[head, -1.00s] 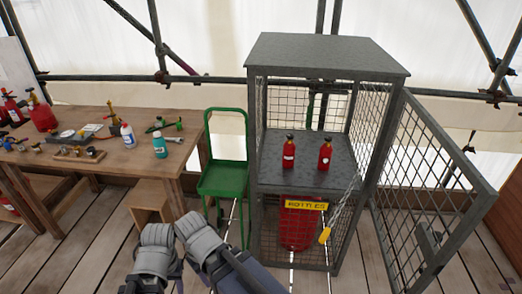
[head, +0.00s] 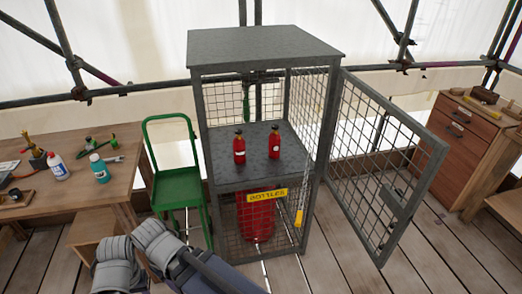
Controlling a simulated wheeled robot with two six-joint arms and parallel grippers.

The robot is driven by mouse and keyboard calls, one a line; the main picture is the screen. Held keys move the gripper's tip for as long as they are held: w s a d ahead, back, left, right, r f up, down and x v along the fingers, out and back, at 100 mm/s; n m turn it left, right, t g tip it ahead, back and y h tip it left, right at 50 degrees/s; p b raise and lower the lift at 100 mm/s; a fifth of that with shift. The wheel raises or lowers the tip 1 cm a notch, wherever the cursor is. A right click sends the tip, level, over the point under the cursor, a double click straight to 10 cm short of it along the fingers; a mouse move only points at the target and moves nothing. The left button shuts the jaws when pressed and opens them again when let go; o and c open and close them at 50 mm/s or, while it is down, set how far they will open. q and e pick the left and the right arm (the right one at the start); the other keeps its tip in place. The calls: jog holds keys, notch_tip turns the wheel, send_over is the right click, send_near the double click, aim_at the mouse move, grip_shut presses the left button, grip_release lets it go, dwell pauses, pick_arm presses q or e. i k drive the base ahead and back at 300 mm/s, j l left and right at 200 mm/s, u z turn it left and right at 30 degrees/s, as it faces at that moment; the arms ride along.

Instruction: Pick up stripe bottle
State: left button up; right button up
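Two small red bottles stand upright on the middle shelf (head: 257,167) of a grey mesh cage. The left red bottle (head: 239,150) and the right red bottle (head: 274,145) each have a dark top and a small pale mark. They stand apart from each other. I cannot tell which one, if either, carries a stripe. Grey and dark links of my own arms show at the bottom left, below and left of the cage. Neither gripper's fingers show in the head view, and nothing is seen touching the bottles.
The cage's mesh door (head: 385,165) stands open to the right. A large red cylinder (head: 256,218) is below, behind a yellow "BOTTLES" sign (head: 267,195). A green cart (head: 178,187) stands left, beside a wooden workbench (head: 112,190). A wooden drawer cabinet (head: 462,137) is at right.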

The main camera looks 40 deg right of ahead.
aim_at(239, 141)
jog(key=z, duration=1.65)
jog(key=i+z, duration=0.15)
jog(key=i, duration=0.85)
